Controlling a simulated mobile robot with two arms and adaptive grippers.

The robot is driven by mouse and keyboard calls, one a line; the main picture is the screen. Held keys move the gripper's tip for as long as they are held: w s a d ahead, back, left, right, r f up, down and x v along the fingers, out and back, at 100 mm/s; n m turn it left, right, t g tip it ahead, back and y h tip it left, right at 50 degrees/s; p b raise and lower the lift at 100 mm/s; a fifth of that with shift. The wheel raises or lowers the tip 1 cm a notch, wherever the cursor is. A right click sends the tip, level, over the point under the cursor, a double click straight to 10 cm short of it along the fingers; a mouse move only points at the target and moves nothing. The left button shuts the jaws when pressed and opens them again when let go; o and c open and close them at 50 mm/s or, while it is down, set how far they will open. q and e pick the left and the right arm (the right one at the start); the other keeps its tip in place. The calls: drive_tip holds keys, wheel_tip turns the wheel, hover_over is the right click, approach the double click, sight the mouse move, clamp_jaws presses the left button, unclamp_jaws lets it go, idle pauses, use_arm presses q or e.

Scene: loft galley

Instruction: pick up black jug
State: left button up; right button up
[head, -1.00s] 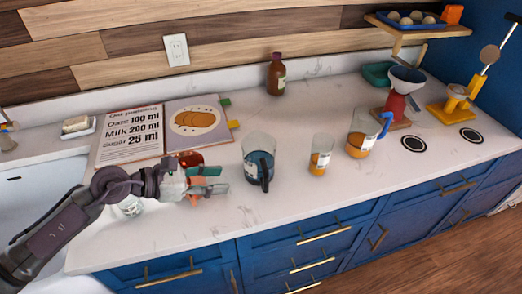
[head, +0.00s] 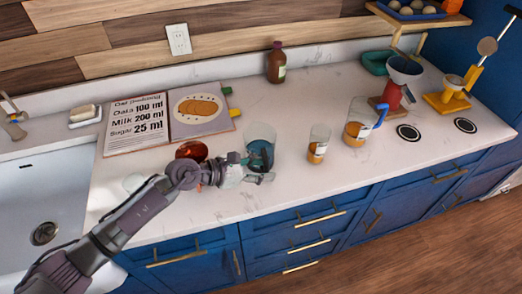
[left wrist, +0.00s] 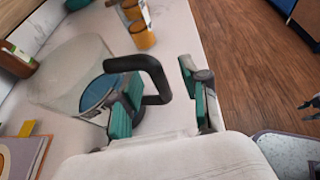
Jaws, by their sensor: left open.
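The black jug is a clear jug (head: 261,140) with blue contents and a black handle. It stands upright on the counter. It also shows in the left wrist view (left wrist: 72,75), with its black handle (left wrist: 152,68) toward me. My left gripper (head: 264,176) is open at the jug's front side. In the left wrist view, the handle reaches between the spread teal pads of my left gripper (left wrist: 163,103), and the jaws are not closed on it. In the head view the gripper hides the handle. A dark part cut off at the left wrist view's right edge may be my right gripper.
A red round object (head: 191,150) is close behind my left arm. A small orange-filled glass (head: 318,146) and a blue-handled jug (head: 360,122) stand to the right. An open book (head: 135,125) lies at the back left. The counter's front edge is close.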

use_arm(q)
drive_tip(key=shift+x, duration=0.9)
drive_tip(key=shift+a, duration=0.2)
drive_tip(key=c, duration=0.4)
clamp_jaws()
drive_tip(key=shift+r, duration=0.1)
